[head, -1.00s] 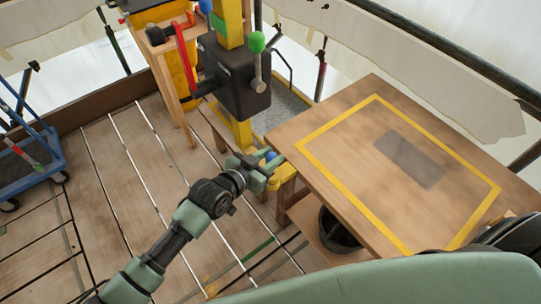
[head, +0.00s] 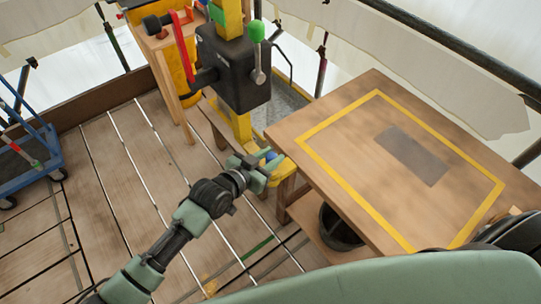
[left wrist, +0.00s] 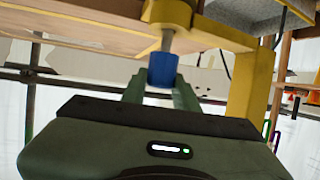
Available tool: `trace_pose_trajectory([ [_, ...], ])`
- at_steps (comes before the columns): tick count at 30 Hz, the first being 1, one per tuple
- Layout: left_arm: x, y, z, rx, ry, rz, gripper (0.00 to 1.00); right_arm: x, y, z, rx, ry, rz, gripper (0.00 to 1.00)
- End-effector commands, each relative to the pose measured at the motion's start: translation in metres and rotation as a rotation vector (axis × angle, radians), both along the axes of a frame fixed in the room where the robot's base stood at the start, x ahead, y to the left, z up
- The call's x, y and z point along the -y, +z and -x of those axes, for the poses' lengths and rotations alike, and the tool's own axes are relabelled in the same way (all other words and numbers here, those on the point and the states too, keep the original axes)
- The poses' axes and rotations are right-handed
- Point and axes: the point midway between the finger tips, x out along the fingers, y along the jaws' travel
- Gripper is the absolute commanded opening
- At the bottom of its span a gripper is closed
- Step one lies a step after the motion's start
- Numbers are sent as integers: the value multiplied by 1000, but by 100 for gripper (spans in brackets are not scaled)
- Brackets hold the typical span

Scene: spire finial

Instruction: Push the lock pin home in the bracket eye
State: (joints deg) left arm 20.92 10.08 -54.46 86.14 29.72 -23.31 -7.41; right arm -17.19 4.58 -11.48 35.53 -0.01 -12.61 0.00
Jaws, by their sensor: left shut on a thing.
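The lock pin has a blue head (left wrist: 163,70) and a grey shank (left wrist: 168,41). In the left wrist view the shank points up into the yellow bracket (left wrist: 176,12) under a wooden board. The eye itself is hidden, so I cannot tell how deep the pin sits. My left gripper (left wrist: 160,87) has its green fingers on both sides of the blue head and is shut on it. In the head view my left gripper (head: 264,165) is beside the yellow post, left of the table; a bit of the blue head (head: 270,155) shows there. My right gripper is not in view.
A wooden table (head: 345,112) with a yellow outline stands close right of my left gripper. A black box (head: 232,72) with a green-knobbed lever (head: 257,32) sits on the yellow post above. A dark bucket (head: 340,230) is under the table.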

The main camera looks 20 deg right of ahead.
Motion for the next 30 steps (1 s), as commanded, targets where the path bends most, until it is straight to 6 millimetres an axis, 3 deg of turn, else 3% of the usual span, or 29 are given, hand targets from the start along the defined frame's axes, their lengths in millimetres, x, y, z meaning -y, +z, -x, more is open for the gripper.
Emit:
trace_pose_trajectory([
  [30,0,-27,0,0,0,0,0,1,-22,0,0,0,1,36],
])
